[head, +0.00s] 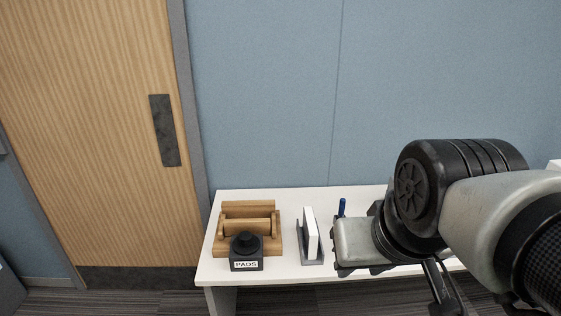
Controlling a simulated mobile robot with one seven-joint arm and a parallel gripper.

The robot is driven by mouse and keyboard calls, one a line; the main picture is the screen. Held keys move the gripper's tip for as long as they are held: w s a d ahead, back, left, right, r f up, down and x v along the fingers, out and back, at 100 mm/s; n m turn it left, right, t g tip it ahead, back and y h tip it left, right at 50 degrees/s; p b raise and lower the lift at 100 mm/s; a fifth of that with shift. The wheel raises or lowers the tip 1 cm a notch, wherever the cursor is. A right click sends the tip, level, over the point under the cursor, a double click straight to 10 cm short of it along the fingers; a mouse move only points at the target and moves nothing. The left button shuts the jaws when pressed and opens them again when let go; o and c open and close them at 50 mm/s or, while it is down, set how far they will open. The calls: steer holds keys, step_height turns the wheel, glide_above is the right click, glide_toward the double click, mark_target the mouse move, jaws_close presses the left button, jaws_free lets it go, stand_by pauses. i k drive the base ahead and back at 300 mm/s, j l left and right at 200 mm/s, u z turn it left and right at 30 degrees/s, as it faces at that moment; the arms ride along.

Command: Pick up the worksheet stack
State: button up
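A white upright slab that looks like a stack of sheets (311,232) stands in a narrow grey holder (312,257) on the white table. I take it for the worksheet stack, though no label on it can be read. My gripper (346,270) is just right of the holder in the picture, at the end of my arm. There is a gap between its pale housing and the holder. Its fingers are mostly hidden by its own body, so I cannot tell whether they are open.
The white table (290,197) stands against a blue panel wall (265,100). A wooden rack (230,212) and a black container labelled PADS (246,254) stand left of the holder. A blue pen-like object (342,207) shows behind my gripper. A wooden door (95,130) is at left.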

mark_target(311, 235)
steer(key=i+z, duration=0.25)
steer(key=i, duration=0.25)
steer(key=i+j+z, duration=0.3)
steer(key=i, duration=0.25)
steer(key=l, duration=0.1)
